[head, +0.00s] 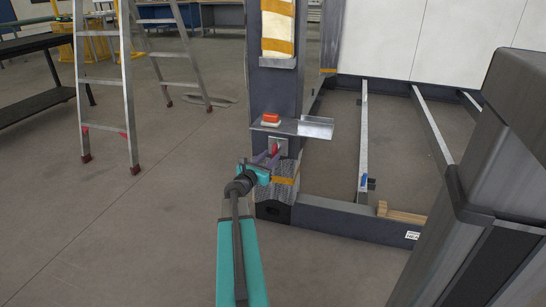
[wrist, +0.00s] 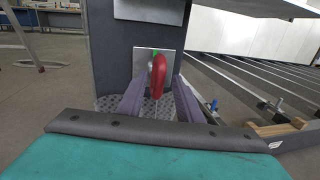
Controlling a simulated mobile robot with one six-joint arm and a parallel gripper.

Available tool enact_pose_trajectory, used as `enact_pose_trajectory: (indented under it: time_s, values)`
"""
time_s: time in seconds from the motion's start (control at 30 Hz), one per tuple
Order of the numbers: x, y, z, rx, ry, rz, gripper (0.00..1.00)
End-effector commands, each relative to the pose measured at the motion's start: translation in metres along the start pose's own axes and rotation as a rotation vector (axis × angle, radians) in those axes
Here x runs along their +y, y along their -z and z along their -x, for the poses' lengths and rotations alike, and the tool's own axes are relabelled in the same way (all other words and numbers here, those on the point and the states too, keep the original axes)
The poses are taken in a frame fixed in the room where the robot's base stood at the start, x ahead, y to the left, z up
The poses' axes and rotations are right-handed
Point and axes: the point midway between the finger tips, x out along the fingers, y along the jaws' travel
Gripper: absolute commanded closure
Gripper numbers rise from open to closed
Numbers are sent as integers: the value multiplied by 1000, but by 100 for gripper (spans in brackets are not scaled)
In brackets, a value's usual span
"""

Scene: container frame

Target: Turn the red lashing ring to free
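The red lashing ring (wrist: 158,70) hangs in front of a pale metal plate (wrist: 142,62) on the dark post in the wrist view. A small green mark (wrist: 155,54) shows near its top. In the head view the ring (head: 275,149) is a small red piece on the plate, below a metal shelf. My gripper (wrist: 157,90) has its two purple-grey fingers on either side of the ring, with gaps visible between. It is open. In the head view my gripper (head: 269,161) is close to the plate, and its fingertips are hard to make out.
A grey metal shelf (head: 315,128) juts from the post (head: 275,83) above the ring, with a red-orange block (head: 270,117) on it. A patterned foot block with a yellow strap (head: 285,180) is below. A stepladder (head: 105,85) stands left. Open floor (head: 150,210) lies left.

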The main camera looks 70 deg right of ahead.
Motion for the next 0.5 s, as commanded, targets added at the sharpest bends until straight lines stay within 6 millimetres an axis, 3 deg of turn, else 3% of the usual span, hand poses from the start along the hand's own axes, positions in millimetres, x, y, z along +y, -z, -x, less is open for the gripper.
enact_pose_trajectory:
  time_s: [0.2, 0.5]
  values:
    - [0, 1, -24, -1, 2, -1, 67]
    - [0, 0, -35, 0, 0, 0, 67]
